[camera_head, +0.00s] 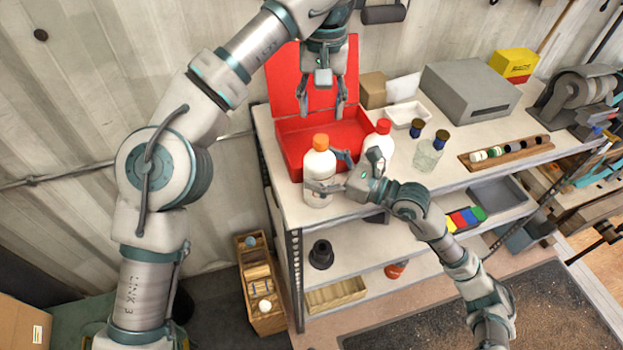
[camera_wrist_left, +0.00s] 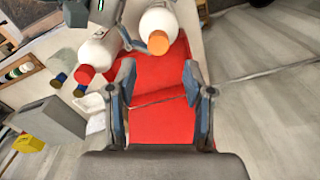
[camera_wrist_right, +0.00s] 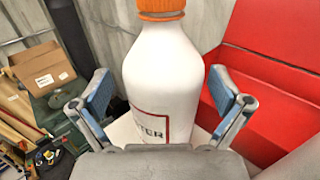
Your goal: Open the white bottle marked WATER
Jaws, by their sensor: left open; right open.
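A white bottle (camera_head: 318,178) with an orange cap (camera_head: 319,141) stands upright at the front left of the bench. In the right wrist view, the bottle (camera_wrist_right: 165,70) shows a red-framed label ending in "TER"; the rest is hidden or turned away. My right gripper (camera_head: 329,173) is open, with one finger on each side of the bottle's body; I cannot tell whether they touch it. My left gripper (camera_head: 320,106) is open and empty, pointing down over the red box behind the bottle. The orange cap also shows in the left wrist view (camera_wrist_left: 158,42), beyond the left fingertips.
An open red box (camera_head: 291,140) stands directly behind the bottle, its lid raised. A second white bottle with a red cap (camera_head: 383,126) is close on the right, partly behind my right gripper. Glass jars (camera_head: 428,156), a white tray (camera_head: 402,115) and a grey case (camera_head: 468,88) lie farther right.

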